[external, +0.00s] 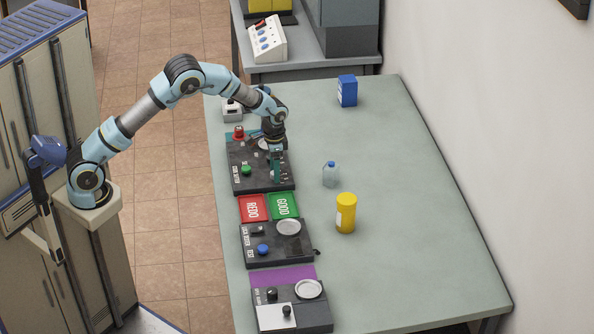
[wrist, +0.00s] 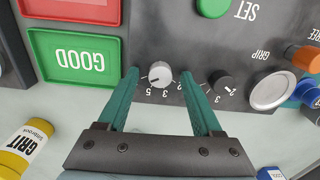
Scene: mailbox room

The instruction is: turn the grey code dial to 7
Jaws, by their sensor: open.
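The grey code dial (wrist: 161,77) is a light knob on a black panel (wrist: 158,22), in the upper middle of the wrist view. Small digits, among them a 3 and a 5, are printed below it; a dark pointer mark on its face points to the left. My gripper (external: 276,170) is over the right side of that panel in the external view, where it hides the dial. Its teal fingers are open, one on each side of the dial, with a gap showing on both sides. I cannot tell how far above the panel the tips are.
A black knob (wrist: 222,83) sits close beside my right finger. A silver disc (wrist: 272,88), an orange knob (wrist: 302,59) and a green SET button (wrist: 213,6) are near. A GOOD tray (wrist: 75,55) lies left. A yellow jar (external: 346,213) and a bottle (external: 330,174) stand on the table.

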